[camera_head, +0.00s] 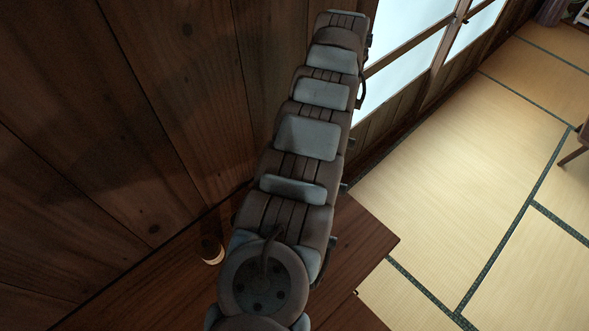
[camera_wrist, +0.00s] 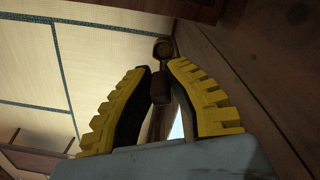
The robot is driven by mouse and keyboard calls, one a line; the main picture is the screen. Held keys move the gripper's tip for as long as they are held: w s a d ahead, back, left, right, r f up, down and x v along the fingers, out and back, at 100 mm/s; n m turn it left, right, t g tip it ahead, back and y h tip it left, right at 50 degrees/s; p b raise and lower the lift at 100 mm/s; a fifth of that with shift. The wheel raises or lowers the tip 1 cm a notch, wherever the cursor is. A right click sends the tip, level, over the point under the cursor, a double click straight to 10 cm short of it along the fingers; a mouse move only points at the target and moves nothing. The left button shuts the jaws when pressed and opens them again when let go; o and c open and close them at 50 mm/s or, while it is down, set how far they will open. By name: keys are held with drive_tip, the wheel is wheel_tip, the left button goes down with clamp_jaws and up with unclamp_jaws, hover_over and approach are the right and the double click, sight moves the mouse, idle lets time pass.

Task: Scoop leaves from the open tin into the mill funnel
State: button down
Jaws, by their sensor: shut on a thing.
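In the wrist view my gripper (camera_wrist: 160,72), with its yellow ridged fingers, is closed around the dark brown handle of a scoop (camera_wrist: 161,91). The scoop's round brown bowl shows beyond the fingertips at the top. Whether leaves lie in the bowl is too dark to tell. The head view does not clearly show my gripper or the scoop. The open tin and the mill funnel cannot be made out in either view.
A small dark round object with a pale rim (camera_head: 211,252) stands on a brown wooden surface (camera_head: 365,235) against the plank wall (camera_head: 130,120); my arm covers much of that surface. Open tatami floor (camera_head: 460,170) lies to the right, below bright windows.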

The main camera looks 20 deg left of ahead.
drive_tip(key=shift+s+a+f+b, duration=0.1)
drive_tip(key=shift+a+f+b, duration=0.3)
drive_tip(key=shift+f, duration=0.45)
drive_tip(key=shift+a+f+b, duration=0.4)
drive_tip(key=shift+f, duration=0.4)
